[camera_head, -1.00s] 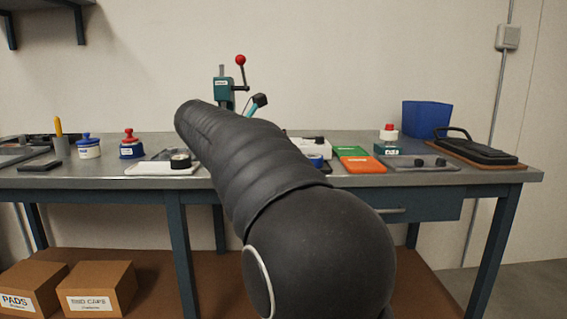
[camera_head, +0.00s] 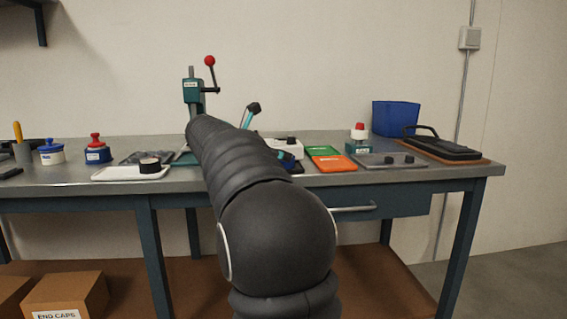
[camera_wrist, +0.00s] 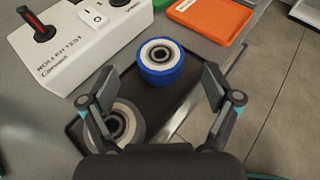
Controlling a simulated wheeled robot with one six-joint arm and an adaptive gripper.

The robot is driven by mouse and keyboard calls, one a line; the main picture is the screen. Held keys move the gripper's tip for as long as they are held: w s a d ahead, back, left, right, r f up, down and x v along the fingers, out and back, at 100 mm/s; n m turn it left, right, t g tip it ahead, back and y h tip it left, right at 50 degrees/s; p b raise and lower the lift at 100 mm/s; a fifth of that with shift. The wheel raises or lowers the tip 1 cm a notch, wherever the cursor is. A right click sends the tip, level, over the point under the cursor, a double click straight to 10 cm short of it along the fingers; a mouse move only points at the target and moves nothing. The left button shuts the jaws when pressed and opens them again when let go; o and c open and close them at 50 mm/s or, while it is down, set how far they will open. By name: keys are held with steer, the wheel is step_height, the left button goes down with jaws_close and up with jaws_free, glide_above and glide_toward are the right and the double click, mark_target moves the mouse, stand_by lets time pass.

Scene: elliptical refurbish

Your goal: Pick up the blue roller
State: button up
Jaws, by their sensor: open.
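The blue roller (camera_wrist: 161,61) shows in the wrist view, with a blue rim, a white ring and a dark hub. It stands end-up on a dark tray (camera_wrist: 182,98). My gripper (camera_wrist: 149,89) is open and empty, with its fingers apart and pointing toward the roller. The roller lies a little beyond the fingertips, roughly between them in the picture. A grey roller (camera_wrist: 123,122) lies on the same tray by the left finger, which partly covers it. In the head view my arm hides most of the tray area.
A white roller test box (camera_wrist: 75,45) with a joystick stands left of the tray. In the head view a blue bin (camera_head: 396,118), a teal press (camera_head: 193,92) and a white tray (camera_head: 118,174) are on the bench (camera_head: 270,205).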

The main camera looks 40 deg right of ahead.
steer(key=x, duration=0.4)
steer(key=shift+d+r, duration=0.15)
steer(key=shift+d, duration=0.1)
steer(key=c, duration=1.3)
steer(key=shift+w+r, duration=0.1)
